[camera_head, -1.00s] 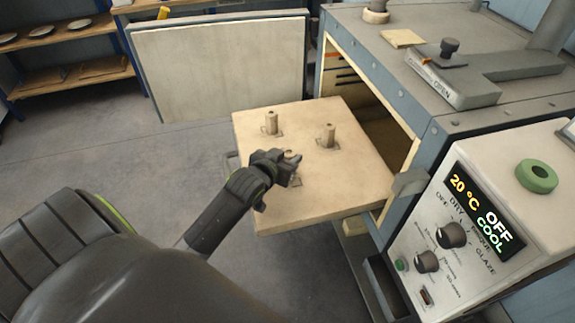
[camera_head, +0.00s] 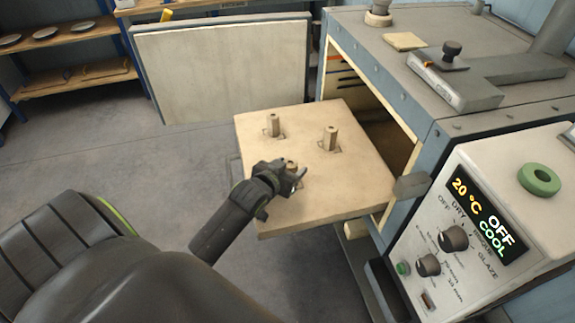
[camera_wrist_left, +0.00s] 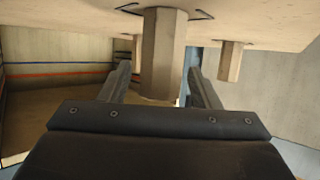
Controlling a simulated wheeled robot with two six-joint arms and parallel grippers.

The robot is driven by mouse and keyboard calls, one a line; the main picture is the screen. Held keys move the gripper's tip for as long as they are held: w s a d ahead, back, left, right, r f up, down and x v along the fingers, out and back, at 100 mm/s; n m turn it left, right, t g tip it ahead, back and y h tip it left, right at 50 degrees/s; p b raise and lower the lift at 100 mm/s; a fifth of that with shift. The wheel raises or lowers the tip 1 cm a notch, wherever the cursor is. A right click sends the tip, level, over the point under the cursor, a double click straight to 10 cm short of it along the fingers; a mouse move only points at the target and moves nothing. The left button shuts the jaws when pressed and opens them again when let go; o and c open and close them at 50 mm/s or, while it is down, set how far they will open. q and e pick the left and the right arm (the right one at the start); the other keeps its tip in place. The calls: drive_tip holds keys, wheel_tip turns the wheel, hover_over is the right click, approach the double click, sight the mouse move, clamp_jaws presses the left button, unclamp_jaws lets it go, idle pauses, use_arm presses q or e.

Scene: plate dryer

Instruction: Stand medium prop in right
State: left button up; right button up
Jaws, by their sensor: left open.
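A pale tray (camera_head: 255,170) juts out of the open kiln-like box. Two short prop posts stand upright on it, a left one (camera_head: 273,125) and a right one (camera_head: 329,137). A third, near prop (camera_head: 291,163) is largely hidden by my left gripper (camera_head: 294,178). In the left wrist view, the picture is upside down and a faceted prop (camera_wrist_left: 163,50) stands between the two open fingers (camera_wrist_left: 162,88), with no clear contact. Another prop (camera_wrist_left: 230,60) shows farther right there. I cannot tell which prop is medium. My right gripper is not in view.
The dryer body (camera_head: 450,110) with its open chamber is right of the tray. Its control panel (camera_head: 490,215) reads 20 °C, OFF, COOL. The open door panel (camera_head: 220,70) stands behind the tray. Shelves (camera_head: 70,75) are at the back left; the floor between is clear.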

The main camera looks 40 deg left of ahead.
use_arm(q)
drive_tip(key=shift+s+r, duration=0.1)
drive_tip(key=a+v, duration=0.1)
drive_tip(key=v, duration=1)
drive_tip(key=shift+s+d, duration=0.4)
drive_tip(key=shift+d, duration=0.05)
drive_tip(key=shift+r, duration=0.1)
drive_tip(key=s+d+f+g, duration=0.1)
drive_tip(key=s+f+g, duration=0.35)
drive_tip(key=s, duration=0.45)
drive_tip(key=s+d+f+g, duration=0.1)
drive_tip(key=s+f+g, duration=0.35)
drive_tip(key=s, duration=0.45)
wheel_tip(320, 180, down, 24)
drive_tip(key=a+g, duration=0.2)
drive_tip(key=s+d+f+g, duration=0.1)
drive_tip(key=s+f, duration=1.4)
drive_tip(key=f, duration=0.1)
drive_tip(key=shift+s+d+f, duration=0.2)
drive_tip(key=shift+s+f, duration=0.1)
